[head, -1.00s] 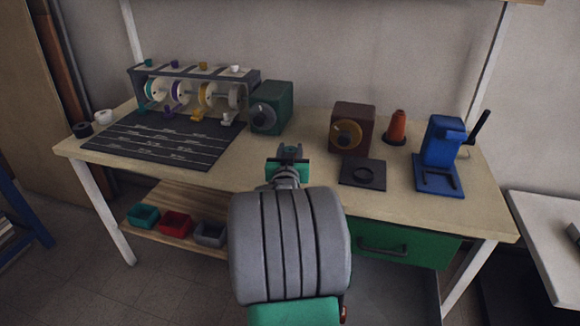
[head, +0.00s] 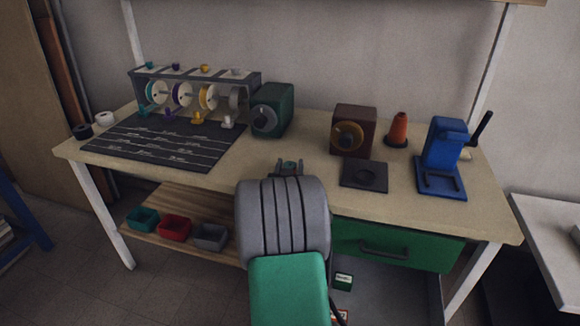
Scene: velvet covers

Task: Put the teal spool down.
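The rack (head: 197,76) at the back left of the bench holds several pale discs in a row. The leftmost disc (head: 156,93) has a teal edge, with a teal knob above and a small teal piece in front below it. My gripper (head: 288,166) is over the front middle of the bench, pointing away from me, and my own arm covers most of it. A small teal patch shows between its fingers; I cannot tell whether this is the teal spool or part of the gripper. Whether the fingers are open or shut is unclear.
A dark lined mat (head: 165,140) lies before the rack. A green box (head: 273,109), a brown box (head: 352,130), a black plate (head: 364,174), an orange cone (head: 397,129) and a blue press (head: 441,155) stand right of it. Small bins (head: 174,228) sit below.

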